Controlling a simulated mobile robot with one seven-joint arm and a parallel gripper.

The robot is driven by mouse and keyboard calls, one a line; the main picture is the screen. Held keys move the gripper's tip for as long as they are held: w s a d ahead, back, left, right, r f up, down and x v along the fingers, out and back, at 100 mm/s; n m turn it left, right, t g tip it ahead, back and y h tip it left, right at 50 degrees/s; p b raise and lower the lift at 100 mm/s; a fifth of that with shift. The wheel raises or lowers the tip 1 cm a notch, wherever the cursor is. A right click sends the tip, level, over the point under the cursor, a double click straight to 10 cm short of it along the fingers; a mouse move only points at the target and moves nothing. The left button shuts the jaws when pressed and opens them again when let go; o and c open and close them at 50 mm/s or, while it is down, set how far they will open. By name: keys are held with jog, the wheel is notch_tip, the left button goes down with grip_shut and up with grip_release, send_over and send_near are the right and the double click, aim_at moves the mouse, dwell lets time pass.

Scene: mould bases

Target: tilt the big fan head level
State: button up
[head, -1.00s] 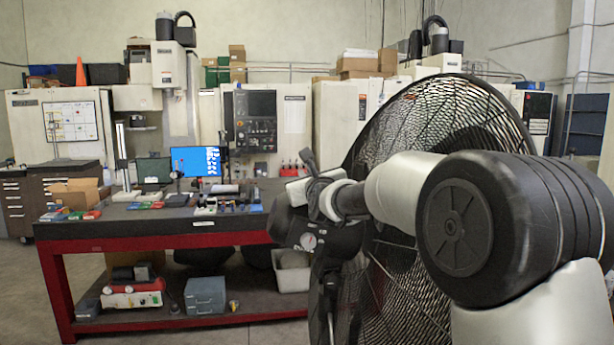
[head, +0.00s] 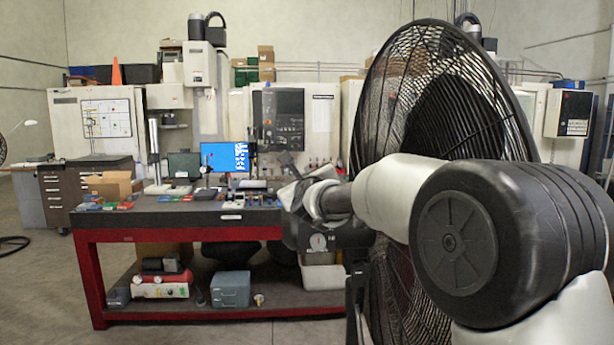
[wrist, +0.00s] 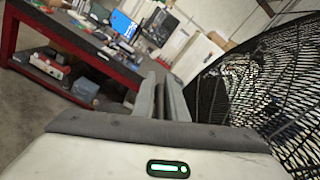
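The big fan head (head: 455,85) is a large round black wire cage at the right of the head view, seen obliquely and standing nearly upright. Its dark motor housing (head: 325,240) with a round pale dial shows at its left, partly behind my arm. In the wrist view the cage (wrist: 275,85) fills the right side. My gripper (head: 292,192) is at the housing, just left of the cage. In the wrist view its two grey fingers (wrist: 160,92) are close together.
A dark-topped red workbench (head: 160,215) with small items and a monitor (head: 225,157) stands behind. Machines (head: 290,115) line the back wall. A drawer cabinet (head: 85,185) stands at the left. Open floor (head: 40,270) lies at the front left.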

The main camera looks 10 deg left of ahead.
jog(key=o, duration=0.3)
jog(key=shift+d, duration=0.1)
jog(key=b+v, duration=0.5)
jog(key=v, duration=1.2)
jog(key=shift+s, duration=0.2)
